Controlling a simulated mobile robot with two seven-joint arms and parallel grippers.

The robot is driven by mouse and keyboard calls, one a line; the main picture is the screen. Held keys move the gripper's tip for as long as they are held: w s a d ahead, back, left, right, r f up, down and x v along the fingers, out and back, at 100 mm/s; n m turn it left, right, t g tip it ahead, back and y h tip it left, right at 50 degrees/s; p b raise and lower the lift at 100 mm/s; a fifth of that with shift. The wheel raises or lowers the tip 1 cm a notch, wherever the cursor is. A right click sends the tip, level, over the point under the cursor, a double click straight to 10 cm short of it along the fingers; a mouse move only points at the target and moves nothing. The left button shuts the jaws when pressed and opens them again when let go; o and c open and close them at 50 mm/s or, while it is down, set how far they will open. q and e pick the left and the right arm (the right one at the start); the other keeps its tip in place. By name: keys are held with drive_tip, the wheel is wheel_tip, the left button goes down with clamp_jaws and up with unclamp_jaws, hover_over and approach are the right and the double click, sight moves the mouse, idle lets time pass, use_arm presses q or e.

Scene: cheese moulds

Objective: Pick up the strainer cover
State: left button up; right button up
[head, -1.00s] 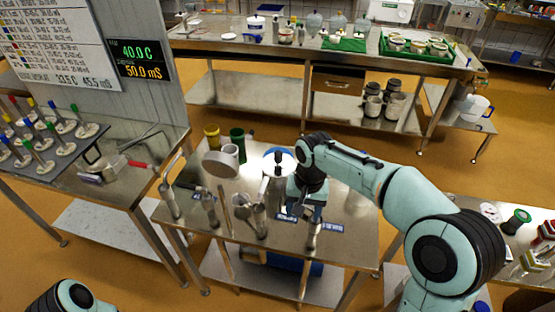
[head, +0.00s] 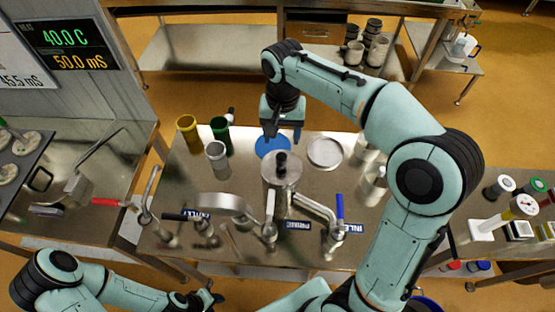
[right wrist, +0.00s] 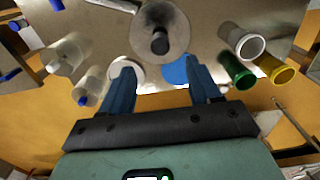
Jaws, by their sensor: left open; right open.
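A steel vessel (head: 282,188) stands in the middle of the table, topped by a round metal lid with a black knob (head: 281,160), which looks like the strainer cover. The lid (right wrist: 174,22) and its knob also show at the top of the right wrist view. My right gripper (head: 282,134) is open and empty at the table's far edge, beyond the lid. In the right wrist view its two blue fingers (right wrist: 160,78) are apart, with the lid ahead of them. My left gripper (head: 208,300) is low at the bottom, partly cut off, and clear of the lid.
A blue disc (head: 268,147) and a pale round plate (head: 325,153) lie behind the vessel. Yellow (head: 188,130), green (head: 221,131) and grey (head: 217,158) cups stand left. Pipes and a blue-handled valve (head: 340,208) crowd the front.

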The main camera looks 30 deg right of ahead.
hover_over(282, 155)
drive_tip(key=s, duration=0.1)
drive_tip(key=f, duration=0.5)
drive_tip(key=shift+a, duration=0.2)
drive_tip(key=shift+w+f, duration=0.15)
drive_tip(key=shift+f, duration=0.35)
drive_tip(key=f, duration=0.5)
drive_tip(key=shift+w+d+b, duration=0.1)
drive_tip(key=shift+w+b, duration=0.15)
drive_tip(key=shift+b, duration=0.05)
drive_tip(key=shift+c, duration=0.3)
drive_tip(key=c, duration=1)
drive_tip(key=shift+r, duration=0.1)
clamp_jaws()
